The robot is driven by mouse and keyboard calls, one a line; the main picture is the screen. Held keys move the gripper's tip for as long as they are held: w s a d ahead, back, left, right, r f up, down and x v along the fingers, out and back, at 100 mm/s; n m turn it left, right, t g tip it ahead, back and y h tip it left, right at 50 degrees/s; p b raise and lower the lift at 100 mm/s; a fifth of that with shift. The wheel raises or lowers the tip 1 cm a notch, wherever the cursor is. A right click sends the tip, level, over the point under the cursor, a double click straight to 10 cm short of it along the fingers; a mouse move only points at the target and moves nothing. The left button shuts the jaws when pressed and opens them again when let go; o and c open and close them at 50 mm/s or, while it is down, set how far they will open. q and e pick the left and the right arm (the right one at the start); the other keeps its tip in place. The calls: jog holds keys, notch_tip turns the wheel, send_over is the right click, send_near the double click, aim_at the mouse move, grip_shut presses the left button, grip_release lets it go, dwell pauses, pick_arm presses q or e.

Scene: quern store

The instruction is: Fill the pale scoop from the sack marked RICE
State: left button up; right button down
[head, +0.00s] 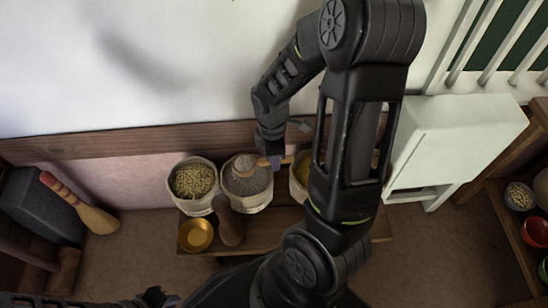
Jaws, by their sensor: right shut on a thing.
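Several pale sacks stand in a row on a low wooden bench. The left sack (196,208) holds yellowish grain, the middle sack (256,206) holds grey grain, and the right sack (297,192), with yellow contents, is partly hidden behind my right arm. I cannot read any marking on them. My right gripper (275,161) is shut on the handle of a pale scoop (244,162). The scoop's bowl is over the back part of the middle sack's opening; I cannot tell if it touches the grain. My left gripper (160,297) is low at the bottom edge, its jaws unclear.
A brass bowl (196,235) and a brown rounded object (229,224) are at the bench's front. A brush (95,216) with a red-banded handle stands left by a dark grey block (45,205). A white cabinet (455,140) is right; small bowls (519,196) line a right-hand shelf.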

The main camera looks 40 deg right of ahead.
jog(key=shift+r+p, duration=0.6)
jog(key=shift+r, duration=0.4)
